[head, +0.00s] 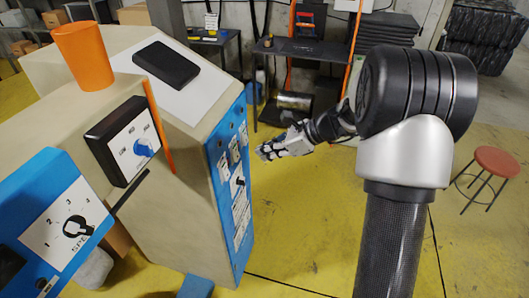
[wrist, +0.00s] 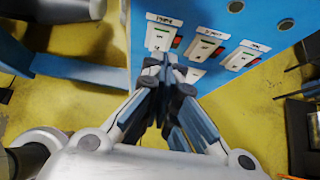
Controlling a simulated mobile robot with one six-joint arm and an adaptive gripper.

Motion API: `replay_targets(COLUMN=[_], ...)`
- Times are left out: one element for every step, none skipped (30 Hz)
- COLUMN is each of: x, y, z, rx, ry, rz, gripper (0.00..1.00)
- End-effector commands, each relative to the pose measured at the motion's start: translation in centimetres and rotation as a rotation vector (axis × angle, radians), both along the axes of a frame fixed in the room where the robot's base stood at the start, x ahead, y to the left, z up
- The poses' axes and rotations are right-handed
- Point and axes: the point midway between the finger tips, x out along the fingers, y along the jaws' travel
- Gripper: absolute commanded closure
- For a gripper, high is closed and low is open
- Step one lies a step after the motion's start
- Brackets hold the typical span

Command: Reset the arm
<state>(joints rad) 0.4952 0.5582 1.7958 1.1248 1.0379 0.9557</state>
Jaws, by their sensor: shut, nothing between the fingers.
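My gripper (head: 266,151) is shut and empty at the end of my arm, in front of the blue panel (head: 228,185) on the right side of the beige machine. In the wrist view my gripper (wrist: 166,62) has its fingertips together just below the panel's row of white labelled switch plates (wrist: 203,47). In the wrist view the tips overlap the lower part of the left plate; I cannot tell whether they touch it. In the head view a gap shows between gripper and panel.
A LOW-MED-HIGH dial box (head: 127,141) and a blue numbered knob box (head: 58,222) stand at the left. A red stool (head: 497,161) stands right. Yellow floor (head: 308,220) is clear between.

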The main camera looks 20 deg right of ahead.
Motion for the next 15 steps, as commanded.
replay_targets(x=[0.0,0.0,0.0,0.0,0.0,0.0,0.0,-0.1,-0.2,-0.5,-0.9,-1.5,-2.3,-3.1,-4.4], y=[0.0,0.0,0.0,0.0,0.0,0.0,0.0,0.1,0.3,0.6,1.0,1.7,2.4,3.1,4.2], z=[0.0,0.0,0.0,0.0,0.0,0.0,0.0,0.1,0.4,0.6,1.0,1.8,2.4,3.1,4.1], rx=[0.000,0.000,0.000,0.000,0.000,0.000,0.000,-0.004,-0.013,-0.026,-0.045,-0.079,-0.111,-0.149,-0.206], ry=[0.000,0.000,0.000,0.000,0.000,0.000,-0.001,-0.002,-0.008,-0.015,-0.025,-0.043,-0.061,-0.081,-0.113], rz=[0.000,0.000,0.000,0.000,0.000,0.000,0.001,0.005,0.016,0.032,0.056,0.096,0.138,0.185,0.258], gripper=[1.00,1.00,1.00,1.00,1.00,1.00,1.00,1.00,1.00,1.00,1.00,1.00,1.00,1.00,1.00])
